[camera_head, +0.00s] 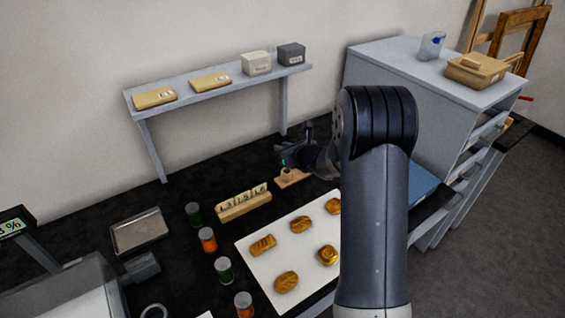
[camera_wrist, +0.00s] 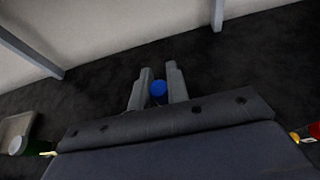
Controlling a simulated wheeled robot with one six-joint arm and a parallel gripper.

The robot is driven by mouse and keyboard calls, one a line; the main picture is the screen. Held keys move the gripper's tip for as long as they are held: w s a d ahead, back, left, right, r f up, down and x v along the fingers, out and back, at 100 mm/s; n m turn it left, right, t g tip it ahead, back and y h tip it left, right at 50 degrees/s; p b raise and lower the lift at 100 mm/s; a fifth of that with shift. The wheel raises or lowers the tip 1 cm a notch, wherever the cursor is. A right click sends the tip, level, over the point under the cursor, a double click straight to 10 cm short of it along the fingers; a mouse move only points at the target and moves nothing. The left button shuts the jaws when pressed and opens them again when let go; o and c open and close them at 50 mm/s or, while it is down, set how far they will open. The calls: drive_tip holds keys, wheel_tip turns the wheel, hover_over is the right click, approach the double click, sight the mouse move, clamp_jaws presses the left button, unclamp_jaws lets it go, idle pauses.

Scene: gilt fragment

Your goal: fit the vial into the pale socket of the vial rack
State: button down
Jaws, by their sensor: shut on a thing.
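In the wrist view my gripper (camera_wrist: 158,76) is shut on a blue round-topped thing (camera_wrist: 158,89), which looks like the cap of the vial. The vial's body is hidden below it. In the head view my gripper (camera_head: 287,158) is above or at a small wooden block (camera_head: 293,180) with a round raised part. This block may be the vial rack. I cannot tell whether the held vial touches it, and no pale socket can be made out.
A wooden holder (camera_head: 243,205) with several labelled pieces stands left of the block. A white board (camera_head: 290,245) with several golden pieces lies in front. Several lidded jars (camera_head: 208,240) stand left of the board. A wall shelf (camera_head: 220,82) and a grey cabinet (camera_head: 420,72) are behind.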

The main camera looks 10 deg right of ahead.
drive_tip(key=shift+s+f, duration=0.15)
drive_tip(key=shift+f, duration=1.25)
drive_tip(key=shift+s+f, duration=0.1)
drive_tip(key=shift+f, duration=1.25)
drive_tip(key=c, duration=1.6)
unclamp_jaws()
drive_tip(key=shift+w, duration=0.15)
drive_tip(key=shift+o, duration=1.2)
drive_tip(key=shift+r, duration=0.2)
